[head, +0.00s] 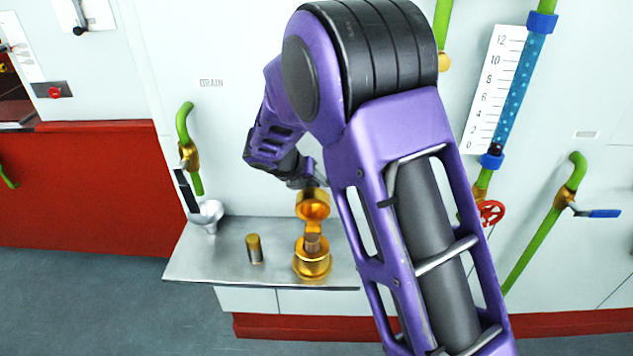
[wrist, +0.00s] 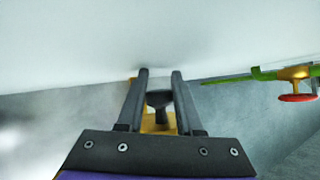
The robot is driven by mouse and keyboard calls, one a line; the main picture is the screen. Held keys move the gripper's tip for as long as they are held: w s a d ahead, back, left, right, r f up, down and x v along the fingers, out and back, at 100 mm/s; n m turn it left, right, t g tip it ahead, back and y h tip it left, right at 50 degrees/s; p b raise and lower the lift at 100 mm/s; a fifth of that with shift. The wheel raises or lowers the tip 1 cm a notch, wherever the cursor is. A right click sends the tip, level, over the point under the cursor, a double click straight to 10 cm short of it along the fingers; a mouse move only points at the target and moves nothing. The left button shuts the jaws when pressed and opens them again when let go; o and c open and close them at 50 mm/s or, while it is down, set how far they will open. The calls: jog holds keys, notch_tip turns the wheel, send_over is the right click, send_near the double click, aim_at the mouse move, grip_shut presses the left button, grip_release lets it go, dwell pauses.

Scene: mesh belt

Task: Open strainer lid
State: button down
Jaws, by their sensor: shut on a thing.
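The brass strainer (head: 312,262) stands on a metal shelf. Its round brass lid (head: 313,207) is tilted up above the body, with its hollow underside facing forward, and a brownish cylinder (head: 312,241) shows in the strainer's mouth. My gripper (head: 312,183) is at the top of the lid, partly hidden by my purple arm. In the wrist view my gripper (wrist: 159,78) has its two fingers around a dark knob (wrist: 159,98), with brass-coloured metal behind it. The fingers are shut on this knob, which appears to belong to the lid.
The metal shelf (head: 222,262) also holds a small brass cylinder (head: 254,249) left of the strainer. A funnel (head: 207,214) sits under a green drain pipe (head: 185,125) at the shelf's left. A red valve wheel (head: 491,212) and a sight tube (head: 522,85) are right of my arm.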

jog(key=shift+s+a+f, duration=0.3)
jog(key=shift+a+f, duration=0.05)
jog(key=shift+f, duration=0.1)
jog(key=c, duration=0.6)
grip_release()
jog(key=shift+a, duration=0.1)
jog(key=shift+c, duration=0.2)
jog(key=shift+o, duration=0.4)
jog(key=shift+w+r, duration=0.1)
jog(key=shift+r, duration=0.15)
jog(key=shift+r, duration=0.45)
jog(key=v, duration=1.6)
jog(key=shift+s+p, duration=0.3)
jog(key=shift+s, duration=0.05)
jog(key=shift+a+r, duration=0.1)
jog(key=shift+a, duration=0.05)
